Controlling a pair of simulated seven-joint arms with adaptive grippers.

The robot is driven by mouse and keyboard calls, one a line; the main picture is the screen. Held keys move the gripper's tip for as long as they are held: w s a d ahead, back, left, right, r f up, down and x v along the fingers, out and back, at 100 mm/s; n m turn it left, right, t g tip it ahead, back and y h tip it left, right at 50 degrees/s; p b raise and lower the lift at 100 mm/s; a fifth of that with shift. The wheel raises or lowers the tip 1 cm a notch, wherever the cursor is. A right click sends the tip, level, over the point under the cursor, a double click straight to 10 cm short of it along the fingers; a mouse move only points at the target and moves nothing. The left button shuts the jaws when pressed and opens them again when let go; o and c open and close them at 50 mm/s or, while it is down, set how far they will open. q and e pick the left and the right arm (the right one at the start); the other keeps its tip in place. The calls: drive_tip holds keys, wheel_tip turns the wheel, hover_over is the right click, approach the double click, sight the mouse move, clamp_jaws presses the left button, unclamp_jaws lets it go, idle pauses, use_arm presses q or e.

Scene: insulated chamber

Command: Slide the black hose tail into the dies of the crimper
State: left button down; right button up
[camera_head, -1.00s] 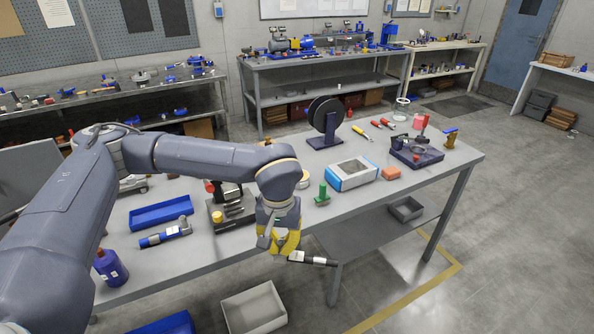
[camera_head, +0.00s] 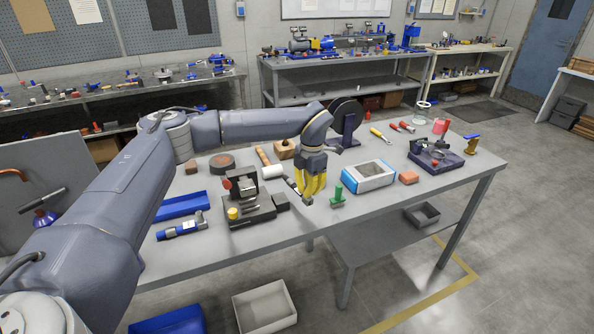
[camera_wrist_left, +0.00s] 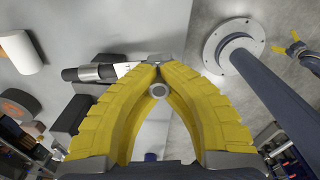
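My left gripper (camera_head: 311,198) is shut on the black hose tail (camera_head: 295,187), above the table's near edge. In the left wrist view the hose (camera_wrist_left: 71,75) has a silver collar and a white label, and sticks out leftward from the yellow fingertips (camera_wrist_left: 155,68). What appears to be the crimper (camera_head: 262,212), a dark device with a red knob and yellow cap, stands left of the gripper. The hose end looks apart from it; its dies are not clear. At the right of the wrist view, what looks like my right gripper (camera_wrist_left: 285,42) has spread yellow fingers.
A green piece (camera_head: 338,196) stands just right of the gripper, with a blue-white box (camera_head: 368,186) beyond. A white roll (camera_head: 272,172) and a black reel (camera_head: 345,118) stand behind. A blue tray (camera_head: 180,207) lies left.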

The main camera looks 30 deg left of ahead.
use_arm(q)
drive_tip(key=w+a+n, duration=0.7)
drive_tip(key=n, duration=0.9)
drive_tip(key=shift+a+r, duration=0.25)
drive_tip(key=shift+r, duration=0.1)
drive_tip(key=shift+w, duration=0.1)
drive_tip(key=shift+s+a+f, duration=0.5)
drive_tip(key=shift+s+a, duration=0.35)
drive_tip(key=shift+s, duration=0.2)
drive_tip(key=shift+s+a+f, duration=0.5)
drive_tip(key=shift+s+a, duration=0.4)
drive_tip(key=shift+s, duration=0.1)
drive_tip(key=shift+s+a+f, duration=0.5)
drive_tip(key=shift+s+a, duration=0.35)
drive_tip(key=shift+s, duration=0.2)
drive_tip(key=shift+f, duration=0.8)
drive_tip(key=shift+f, duration=0.3)
